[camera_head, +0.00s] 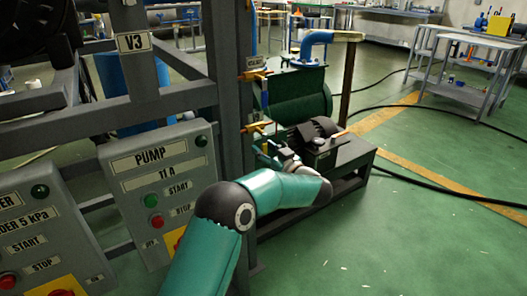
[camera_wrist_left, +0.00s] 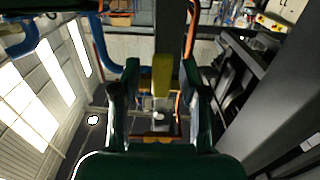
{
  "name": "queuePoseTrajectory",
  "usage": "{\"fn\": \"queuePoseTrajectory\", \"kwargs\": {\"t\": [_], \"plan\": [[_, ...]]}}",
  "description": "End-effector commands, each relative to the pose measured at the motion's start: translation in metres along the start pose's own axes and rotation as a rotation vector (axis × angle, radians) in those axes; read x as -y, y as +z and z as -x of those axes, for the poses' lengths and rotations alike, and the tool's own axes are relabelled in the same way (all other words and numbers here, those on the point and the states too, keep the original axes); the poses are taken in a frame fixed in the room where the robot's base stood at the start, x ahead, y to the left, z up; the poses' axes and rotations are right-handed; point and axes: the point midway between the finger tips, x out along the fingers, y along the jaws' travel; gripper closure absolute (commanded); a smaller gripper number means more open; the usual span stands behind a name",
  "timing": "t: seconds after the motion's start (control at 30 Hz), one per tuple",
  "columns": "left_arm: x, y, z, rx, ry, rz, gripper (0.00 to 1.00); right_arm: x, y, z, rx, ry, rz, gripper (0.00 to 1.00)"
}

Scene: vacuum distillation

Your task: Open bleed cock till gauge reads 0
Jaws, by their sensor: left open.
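Two small brass-coloured cocks sit on the pipe beside the grey post in the head view, an upper one (camera_head: 255,74) next to a small label and a lower one (camera_head: 257,127). My left gripper (camera_head: 266,147) is just below the lower cock, partly hidden by my own arm. In the left wrist view its two fingers stand apart, and a yellow handle-like part (camera_wrist_left: 162,75) shows between them. I cannot tell whether the fingers touch it. No readable gauge dial shows. My right gripper is not in view.
A pump panel (camera_head: 160,185) and another control panel (camera_head: 38,235) stand at the left. A dark green tank (camera_head: 300,97) and a motor unit (camera_head: 325,145) stand behind my left gripper. Green floor (camera_head: 420,225) is open at the right, with black hoses across it.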

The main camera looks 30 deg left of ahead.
Motion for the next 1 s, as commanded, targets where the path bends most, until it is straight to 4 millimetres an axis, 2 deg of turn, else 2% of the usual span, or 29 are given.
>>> {"fn": "queuePoseTrajectory", "kwargs": {"t": [0.33,0.6,1.0], "plan": [[0.0006,-0.0001,-0.0046,-0.001,-0.001,-0.001,0.56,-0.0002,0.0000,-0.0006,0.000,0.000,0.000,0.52],[0.0008,-0.0001,-0.0046,-0.001,-0.001,0.000,1.00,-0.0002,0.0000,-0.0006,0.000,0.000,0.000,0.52],[0.0027,-0.0009,-0.0073,-0.002,-0.002,0.002,1.00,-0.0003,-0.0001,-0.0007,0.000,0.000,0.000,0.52]]}}
